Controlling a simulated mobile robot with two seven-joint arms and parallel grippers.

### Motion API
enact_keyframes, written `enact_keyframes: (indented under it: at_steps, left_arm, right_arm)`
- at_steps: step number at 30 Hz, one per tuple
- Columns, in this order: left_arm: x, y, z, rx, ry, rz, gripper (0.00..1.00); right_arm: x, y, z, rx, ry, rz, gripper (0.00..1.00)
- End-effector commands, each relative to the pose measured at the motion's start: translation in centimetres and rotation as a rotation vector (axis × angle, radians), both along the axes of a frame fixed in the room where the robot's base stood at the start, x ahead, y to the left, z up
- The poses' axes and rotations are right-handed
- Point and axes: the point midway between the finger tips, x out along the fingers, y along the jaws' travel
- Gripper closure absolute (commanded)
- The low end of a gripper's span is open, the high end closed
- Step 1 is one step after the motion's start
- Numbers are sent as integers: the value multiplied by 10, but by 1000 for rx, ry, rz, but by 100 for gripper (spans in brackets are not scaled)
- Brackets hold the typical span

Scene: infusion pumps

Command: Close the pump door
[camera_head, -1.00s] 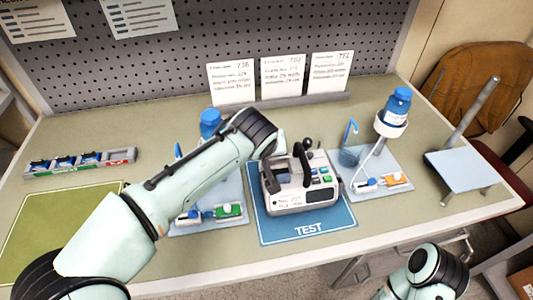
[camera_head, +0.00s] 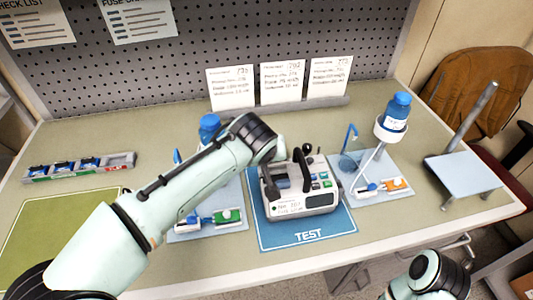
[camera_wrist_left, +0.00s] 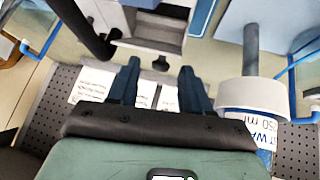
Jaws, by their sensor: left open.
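The light grey pump (camera_head: 306,204) stands on the blue TEST mat (camera_head: 280,238), with a dark display, green and blue buttons and dark upright parts on top. The door is hard to make out and I cannot tell how far it stands open.
Bottles on light blue mats stand on both sides: a blue one (camera_head: 209,126) behind my left arm, and one in a white holder (camera_head: 391,119) on the right. Cards (camera_head: 283,80) stand behind the pump. A stand with a plate (camera_head: 465,173) is far right.

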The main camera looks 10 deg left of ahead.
Motion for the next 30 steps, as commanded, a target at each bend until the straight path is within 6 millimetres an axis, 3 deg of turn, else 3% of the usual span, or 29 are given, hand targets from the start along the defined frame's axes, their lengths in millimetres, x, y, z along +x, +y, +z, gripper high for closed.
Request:
enact_keyframes:
  at_steps: [15, 21, 30]
  left_arm:
    - [-63, 5, 86, -3, -4, 0, 52]
    - [-73, 6, 99, -3, -2, 1, 52]
    - [-75, 6, 101, -1, -2, 1, 52]
  right_arm:
    - [-4, 0, 9, 3, 15, 4, 22]
    - [-5, 0, 10, 3, 18, 4, 22]
    - [-5, 0, 10, 3, 18, 4, 22]
